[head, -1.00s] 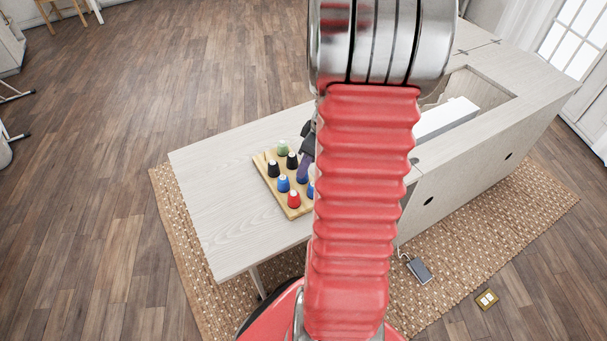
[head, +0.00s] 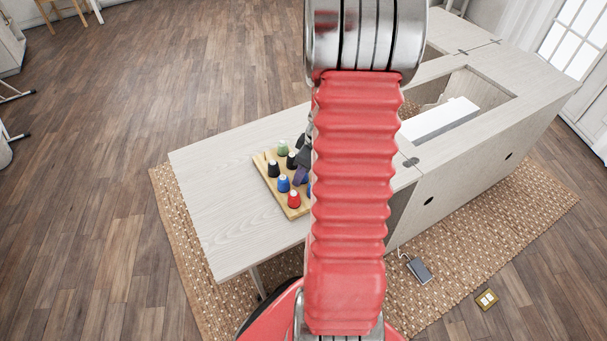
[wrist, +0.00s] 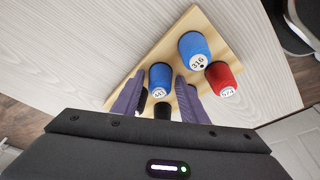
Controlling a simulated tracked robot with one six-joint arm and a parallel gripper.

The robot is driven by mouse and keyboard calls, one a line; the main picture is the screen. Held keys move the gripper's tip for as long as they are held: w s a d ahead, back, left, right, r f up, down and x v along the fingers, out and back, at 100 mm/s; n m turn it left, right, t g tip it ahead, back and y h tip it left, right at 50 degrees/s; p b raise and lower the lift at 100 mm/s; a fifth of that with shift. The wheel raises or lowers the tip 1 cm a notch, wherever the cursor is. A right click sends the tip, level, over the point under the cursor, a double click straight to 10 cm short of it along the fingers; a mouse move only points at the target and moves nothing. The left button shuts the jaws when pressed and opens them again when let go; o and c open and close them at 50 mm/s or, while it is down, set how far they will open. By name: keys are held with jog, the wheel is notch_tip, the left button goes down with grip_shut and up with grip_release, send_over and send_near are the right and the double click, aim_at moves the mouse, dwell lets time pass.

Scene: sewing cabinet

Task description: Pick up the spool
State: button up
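Several spools stand upright on a wooden board (head: 300,211) on the pale table. In the head view I see a green spool (head: 283,149), two black ones (head: 273,169), a blue one (head: 283,184) and a red one (head: 293,200). My gripper (head: 303,173) is over the board's right side, mostly hidden behind my arm. In the wrist view its two purple fingers (wrist: 160,78) are spread apart. A blue spool marked 441 (wrist: 159,77) shows between them, with a dark spool (wrist: 162,110) nearer the palm. Contact is not clear. The task does not say which spool.
In the wrist view a blue spool marked 316 (wrist: 193,47) and a red one (wrist: 223,80) stand right of the fingers. The cabinet (head: 470,140), with an open recess holding a white block (head: 440,118), is to the right. The table's left part is clear.

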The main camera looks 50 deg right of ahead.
jog(key=shift+c, duration=0.3)
jog(key=c, duration=0.7)
jog(key=shift+c, duration=0.2)
notch_tip(320, 180, up, 10)
dwell(0.7)
jog(key=w+a+m, duration=0.1)
jog(key=w+a, duration=0.5)
jog(key=a, duration=0.4)
jog(key=w+a+m, duration=0.1)
jog(key=w+a, duration=0.6)
jog(key=a, duration=0.4)
jog(key=w+a+m, duration=0.1)
jog(key=w+a, duration=0.5)
jog(key=a, duration=0.4)
jog(key=shift+w+a+f+h, duration=0.15)
jog(key=shift+w+f+h, duration=0.1)
jog(key=shift+h, duration=0.15)
jog(key=shift+s, duration=0.1)
